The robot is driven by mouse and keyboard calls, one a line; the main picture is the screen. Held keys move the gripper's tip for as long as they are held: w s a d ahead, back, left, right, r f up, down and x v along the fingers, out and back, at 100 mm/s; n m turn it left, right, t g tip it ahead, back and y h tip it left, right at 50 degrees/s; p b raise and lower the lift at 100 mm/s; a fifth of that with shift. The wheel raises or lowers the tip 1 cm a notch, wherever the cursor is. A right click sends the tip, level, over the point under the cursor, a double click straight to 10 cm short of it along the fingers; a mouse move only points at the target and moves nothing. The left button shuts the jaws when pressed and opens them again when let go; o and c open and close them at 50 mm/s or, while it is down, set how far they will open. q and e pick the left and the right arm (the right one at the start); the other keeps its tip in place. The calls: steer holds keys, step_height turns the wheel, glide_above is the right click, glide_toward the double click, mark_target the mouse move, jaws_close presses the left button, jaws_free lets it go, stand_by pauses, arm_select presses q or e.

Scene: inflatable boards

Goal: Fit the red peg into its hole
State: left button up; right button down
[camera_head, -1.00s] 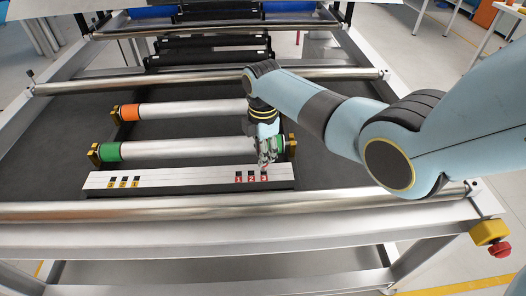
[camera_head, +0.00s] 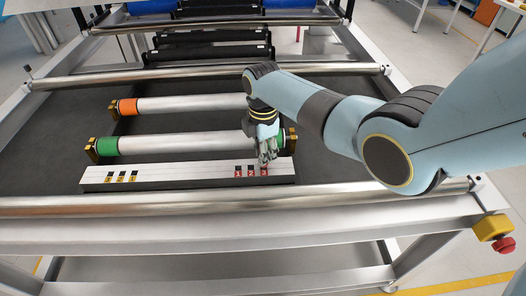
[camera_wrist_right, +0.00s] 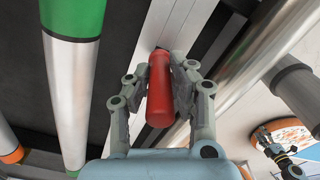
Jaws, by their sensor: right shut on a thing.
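The red peg (camera_wrist_right: 160,92) shows in the right wrist view, lengthwise between the two fingers of my right gripper (camera_wrist_right: 158,78), which is shut on it. Its far end points at the white board (camera_wrist_right: 157,38); I cannot tell whether it is in a hole. In the head view my right gripper (camera_head: 266,154) hangs over the right end of the board (camera_head: 190,175), by the square marks with red labels (camera_head: 251,171). The gripper hides most of the peg there.
Behind the board lie a roller with a green end (camera_head: 160,144) and one with an orange end (camera_head: 180,104). Square marks with yellow labels (camera_head: 122,177) are at the board's left end. A steel bar (camera_head: 200,203) runs in front. The middle of the board is clear.

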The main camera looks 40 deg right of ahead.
steer(key=shift+f+b, duration=0.45)
steer(key=shift+f, duration=0.2)
steer(key=c, duration=1.1)
jaws_free()
steer(key=shift+r, duration=0.1)
step_height(320, 180, up, 12)
steer(key=shift+f, duration=0.1)
